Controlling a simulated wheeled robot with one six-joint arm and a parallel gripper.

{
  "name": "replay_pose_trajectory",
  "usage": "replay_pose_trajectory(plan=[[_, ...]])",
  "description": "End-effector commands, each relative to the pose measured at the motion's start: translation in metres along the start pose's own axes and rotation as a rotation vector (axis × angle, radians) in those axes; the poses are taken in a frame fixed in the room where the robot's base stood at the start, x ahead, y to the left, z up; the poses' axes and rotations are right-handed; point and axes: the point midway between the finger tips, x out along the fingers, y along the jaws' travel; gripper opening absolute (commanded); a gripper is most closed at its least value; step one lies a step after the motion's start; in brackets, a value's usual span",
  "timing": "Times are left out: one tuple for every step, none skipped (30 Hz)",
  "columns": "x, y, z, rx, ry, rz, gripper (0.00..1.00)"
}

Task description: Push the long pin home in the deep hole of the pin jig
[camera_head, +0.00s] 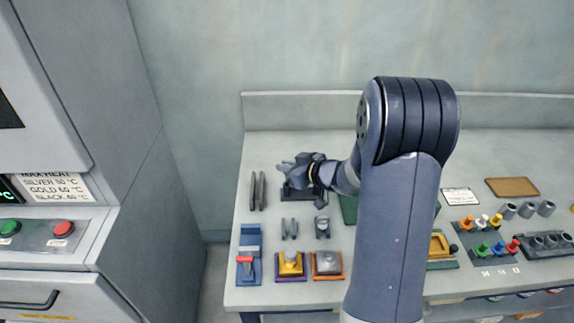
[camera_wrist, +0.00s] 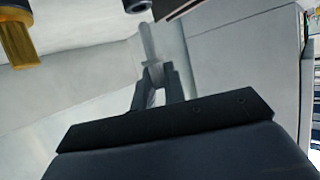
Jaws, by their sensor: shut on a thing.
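My gripper (camera_wrist: 157,72) is shut on a slim grey pin (camera_wrist: 147,42), which sticks out beyond the fingertips in the wrist view. In the head view my gripper (camera_head: 305,165) is at the back left of the bench, over a dark block (camera_head: 298,194) that may be the pin jig. My wrist and fingers cover part of this block. I cannot make out its deep hole, or whether the pin is in it or apart from it.
Two dark upright bars (camera_head: 257,191) stand left of the block. Small grey parts (camera_head: 290,229) stand in front of it. A blue fixture with a red handle (camera_head: 246,268), a yellow-topped one (camera_head: 290,264) and an orange-based one (camera_head: 327,264) line the front edge. My arm hides the bench middle.

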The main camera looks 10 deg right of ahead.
Motion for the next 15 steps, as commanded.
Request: replay_pose_trajectory(plan=[[0.0001,0.0000,0.0001,0.000,0.000,0.000,0.00],[0.0001,0.0000,0.0002,0.000,0.000,0.000,0.00],[0.0001,0.0000,0.0002,0.000,0.000,0.000,0.00],[0.0001,-0.0001,0.0002,0.000,0.000,0.000,0.00],[0.0001,-0.0001,0.0003,0.000,0.000,0.000,0.00],[0.0002,-0.0001,0.0004,0.000,0.000,0.000,0.00],[0.0003,0.0000,0.0007,0.000,0.000,0.000,0.00],[0.0004,0.0000,0.0010,0.000,0.000,0.000,0.00],[0.0006,0.0000,0.0015,0.000,0.000,0.000,0.00],[0.0008,0.0000,0.0020,0.000,0.000,0.000,0.00],[0.0011,0.0000,0.0026,0.000,0.000,0.000,0.00],[0.0015,-0.0001,0.0036,0.000,0.000,0.000,0.00],[0.0018,0.0000,0.0043,0.000,0.000,0.000,0.00],[0.0021,0.0000,0.0050,0.000,0.000,0.000,0.00],[0.0025,0.0000,0.0061,0.000,0.000,0.000,0.00]])
